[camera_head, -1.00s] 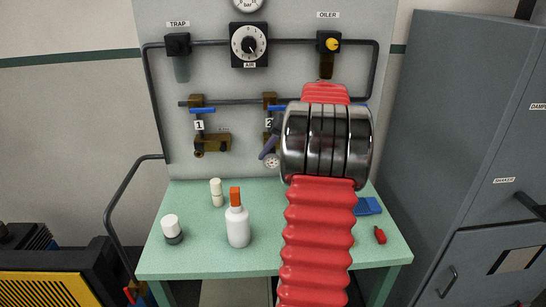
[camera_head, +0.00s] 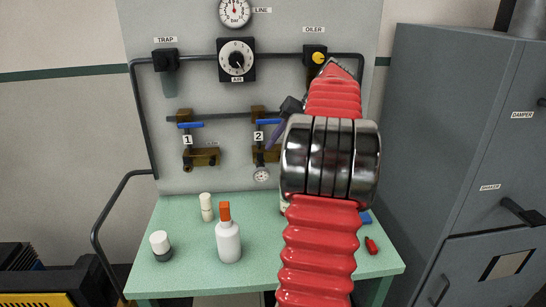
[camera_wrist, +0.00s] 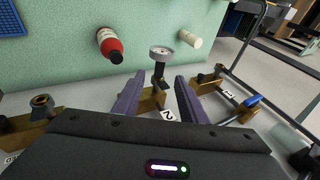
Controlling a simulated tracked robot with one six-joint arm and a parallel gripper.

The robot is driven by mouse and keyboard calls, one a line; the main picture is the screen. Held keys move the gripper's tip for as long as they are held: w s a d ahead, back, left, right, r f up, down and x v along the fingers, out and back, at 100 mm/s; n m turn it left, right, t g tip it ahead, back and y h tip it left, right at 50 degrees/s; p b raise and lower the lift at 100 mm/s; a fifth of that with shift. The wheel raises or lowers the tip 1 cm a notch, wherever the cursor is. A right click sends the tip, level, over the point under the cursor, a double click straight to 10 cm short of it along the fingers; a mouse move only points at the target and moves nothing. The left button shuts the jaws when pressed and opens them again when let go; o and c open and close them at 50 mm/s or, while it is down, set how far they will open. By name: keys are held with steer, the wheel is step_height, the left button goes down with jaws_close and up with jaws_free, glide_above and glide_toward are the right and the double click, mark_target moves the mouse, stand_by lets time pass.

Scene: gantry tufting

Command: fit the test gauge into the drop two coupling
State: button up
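The test gauge (camera_head: 262,174), a small round white dial, hangs below the brass drop two coupling (camera_head: 267,156) beside label 2. In the wrist view the gauge (camera_wrist: 161,52) has a dark stem that runs to the brass coupling (camera_wrist: 152,104); the stem looks in line with it, but how deep it sits cannot be told. My gripper (camera_head: 284,118) is in front of drop two, just above the gauge, partly hidden by my red arm. In the wrist view its purple fingers (camera_wrist: 158,88) stand apart either side of the stem, with gaps visible. The gauge dial lies beyond the fingertips.
Drop one (camera_head: 200,157) with its blue lever is to the left. A grey cabinet (camera_head: 440,140) stands at right.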

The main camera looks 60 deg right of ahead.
steer(key=shift+v, duration=1.1)
steer(key=w+a+n+g, duration=0.1)
steer(key=w+a+n, duration=0.15)
steer(key=a, duration=1.15)
steer(key=w+a+n+g, duration=0.1)
steer(key=w+a, duration=0.3)
steer(key=a, duration=1)
steer(key=s+a+f+n, duration=0.3)
steer(key=s+a+f, duration=0.2)
steer(key=a, duration=0.6)
steer(key=s+a+f+n+t+h, duration=0.1)
steer(key=s+a+f+n, duration=0.3)
steer(key=s+a, duration=0.4)
steer(key=a+f, duration=0.1)
steer(key=a, duration=0.3)
steer(key=shift+s+a+h, duration=0.2)
steer(key=shift+a+h, duration=0.1)
